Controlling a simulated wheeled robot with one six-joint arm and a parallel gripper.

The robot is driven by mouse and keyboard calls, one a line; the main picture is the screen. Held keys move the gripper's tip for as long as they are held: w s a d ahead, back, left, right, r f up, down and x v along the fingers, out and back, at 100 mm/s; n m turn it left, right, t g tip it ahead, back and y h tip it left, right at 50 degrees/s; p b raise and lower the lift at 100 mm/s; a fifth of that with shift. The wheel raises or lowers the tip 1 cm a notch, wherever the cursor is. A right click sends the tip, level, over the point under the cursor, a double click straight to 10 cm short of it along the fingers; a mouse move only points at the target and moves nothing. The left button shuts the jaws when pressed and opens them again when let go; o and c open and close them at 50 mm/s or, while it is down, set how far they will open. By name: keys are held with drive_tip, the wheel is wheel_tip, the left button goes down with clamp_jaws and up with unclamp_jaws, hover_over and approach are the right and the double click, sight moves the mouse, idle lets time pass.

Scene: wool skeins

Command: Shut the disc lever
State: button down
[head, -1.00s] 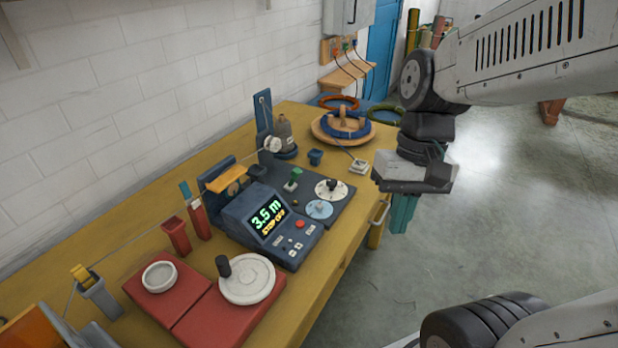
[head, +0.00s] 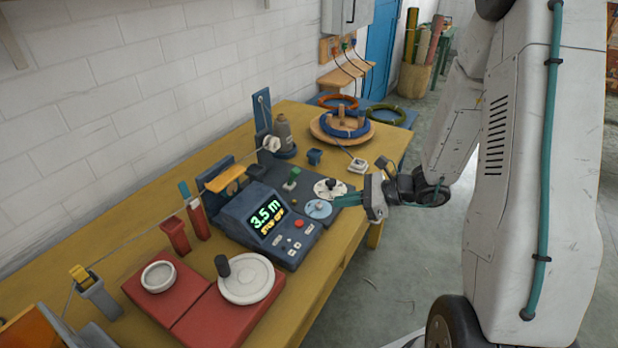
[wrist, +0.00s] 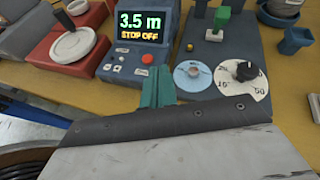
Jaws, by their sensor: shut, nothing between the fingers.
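A green-handled lever (head: 292,176) stands up from the dark plate right of the display box, and shows in the wrist view (wrist: 221,18). In front of it lie a light-blue disc (head: 317,209) and a white dial with a black knob (head: 340,188). They show side by side in the wrist view, blue disc (wrist: 206,81) and white dial (wrist: 257,86). I cannot tell for certain which part is the disc lever. My gripper (head: 340,200) is shut and empty, its green fingers beside the discs; contact is unclear. The fingers (wrist: 157,88) also show in the wrist view.
The display box (head: 268,222) reads "3.5 m STOP OFF". A red base (head: 200,318) carries a white crank wheel (head: 250,285). A taut line runs above the yellow table (head: 320,300). Open floor is at right.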

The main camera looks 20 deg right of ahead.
drive_tip(key=w+d+m+t+h, duration=0.2)
drive_tip(key=w+d+m+t, duration=0.1)
drive_tip(key=w+d+m, duration=0.1)
drive_tip(key=shift+w+d+f+m+t+h, duration=0.2)
drive_tip(key=shift+w+f+m+t+h, duration=0.15)
drive_tip(key=shift+w+f+m, duration=0.2)
drive_tip(key=shift+w+r, duration=0.1)
approach(292, 177)
drive_tip(key=f, duration=0.2)
drive_tip(key=w+f, duration=0.1)
drive_tip(key=f, duration=0.1)
drive_tip(key=shift+w+d+f, duration=0.1)
drive_tip(key=shift+w+d, duration=0.05)
drive_tip(key=shift+w, duration=0.05)
drive_tip(key=shift+w+a+r, duration=0.4)
drive_tip(key=shift+w, duration=0.15)
drive_tip(key=shift+w+a+r, duration=0.4)
drive_tip(key=shift+w, duration=0.2)
drive_tip(key=shift+w+a+r, duration=0.15)
